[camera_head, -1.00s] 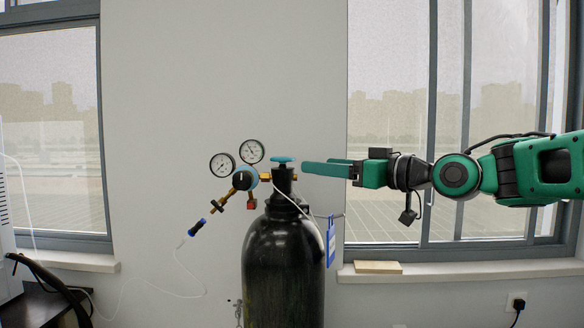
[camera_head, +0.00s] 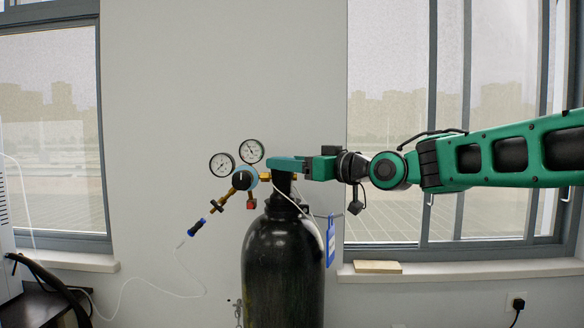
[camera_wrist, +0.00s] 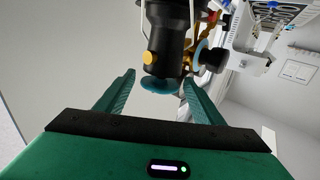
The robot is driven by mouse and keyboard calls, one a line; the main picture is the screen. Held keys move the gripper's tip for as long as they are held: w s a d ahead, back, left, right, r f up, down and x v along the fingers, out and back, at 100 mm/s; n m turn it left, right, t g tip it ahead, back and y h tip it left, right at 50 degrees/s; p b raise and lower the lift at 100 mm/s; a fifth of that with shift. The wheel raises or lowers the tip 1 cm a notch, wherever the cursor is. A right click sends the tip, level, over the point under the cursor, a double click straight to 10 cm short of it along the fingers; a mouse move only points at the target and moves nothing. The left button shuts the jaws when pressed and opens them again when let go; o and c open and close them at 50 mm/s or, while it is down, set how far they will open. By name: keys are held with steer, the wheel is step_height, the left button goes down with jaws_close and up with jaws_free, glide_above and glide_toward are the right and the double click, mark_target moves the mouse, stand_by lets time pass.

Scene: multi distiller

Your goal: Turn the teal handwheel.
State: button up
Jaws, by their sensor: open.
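The teal handwheel (camera_wrist: 156,86) sits on top of the black valve of the gas cylinder (camera_head: 283,265). In the head view my gripper hides most or all of it. My gripper (camera_head: 272,163) reaches in from the right, level with the wheel. In the wrist view my gripper (camera_wrist: 160,75) is open, with one green finger on each side of the wheel. A small gap shows between the wheel and each fingertip, so I see no clear touch.
Two pressure gauges (camera_head: 236,158) and a brass regulator stand just left of the valve. A blue tag (camera_head: 331,242) hangs at the cylinder's right shoulder. A thin white tube runs down to the left. Windows and a wall are behind.

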steer(key=c, duration=0.9)
steer(key=shift+o, duration=0.2)
steer(key=shift+w+d+n+g+y, duration=0.25)
steer(key=shift+n+g+y, duration=0.15)
steer(key=shift+g+y, duration=0.15)
steer(key=shift+w+d+n+g+y, duration=0.1)
steer(key=shift+w+n+g+y, duration=0.1)
steer(key=shift+n+g+y, duration=1.05)
steer(key=shift+g+h, duration=0.3)
steer(key=shift+g, duration=0.2)
steer(key=o, duration=0.9)
steer(key=shift+c, duration=0.2)
